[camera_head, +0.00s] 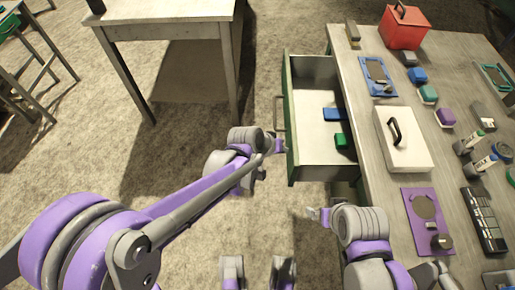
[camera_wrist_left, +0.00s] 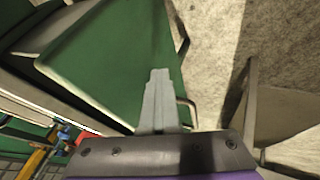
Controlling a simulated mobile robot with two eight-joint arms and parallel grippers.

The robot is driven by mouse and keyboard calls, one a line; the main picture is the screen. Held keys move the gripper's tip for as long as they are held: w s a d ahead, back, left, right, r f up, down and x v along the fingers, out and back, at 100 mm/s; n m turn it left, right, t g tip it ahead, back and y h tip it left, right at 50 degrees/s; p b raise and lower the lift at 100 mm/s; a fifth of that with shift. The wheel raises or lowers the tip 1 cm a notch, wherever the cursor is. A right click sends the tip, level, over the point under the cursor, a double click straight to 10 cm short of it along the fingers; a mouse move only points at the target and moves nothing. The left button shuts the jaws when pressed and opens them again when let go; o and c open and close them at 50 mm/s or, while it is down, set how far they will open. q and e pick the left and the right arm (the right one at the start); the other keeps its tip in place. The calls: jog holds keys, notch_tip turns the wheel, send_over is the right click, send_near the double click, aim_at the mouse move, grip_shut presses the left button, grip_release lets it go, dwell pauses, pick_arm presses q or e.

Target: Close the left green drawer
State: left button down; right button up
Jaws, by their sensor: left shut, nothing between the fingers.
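The green drawer (camera_head: 291,135) is pulled out from the left side of the workbench, its pale inside showing. A blue block and a green block lie in it. Its bar handle (camera_head: 278,113) is on the front face, toward the left. My left gripper (camera_head: 281,145) is shut and empty, close by the drawer front just below the handle; contact cannot be told. In the left wrist view its fingers (camera_wrist_left: 158,98) lie in front of the green drawer front (camera_wrist_left: 110,60), with the handle (camera_wrist_left: 187,112) just right of them. My right gripper (camera_head: 314,212) is below the drawer; its jaw state is unclear.
The workbench (camera_head: 365,150) holds a white case (camera_head: 403,142), a red box (camera_head: 404,27), a purple plate (camera_head: 428,205) and several small items. Another table (camera_head: 170,30) stands at the upper left. Bare floor lies left of the drawer.

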pick_arm(q)
jog(key=d, duration=1.9)
jog(key=shift+d, duration=0.15)
pick_arm(e)
jog(key=shift+a, duration=0.1)
pick_arm(q)
jog(key=shift+d+r, duration=0.1)
pick_arm(e)
jog(key=shift+f, duration=0.1)
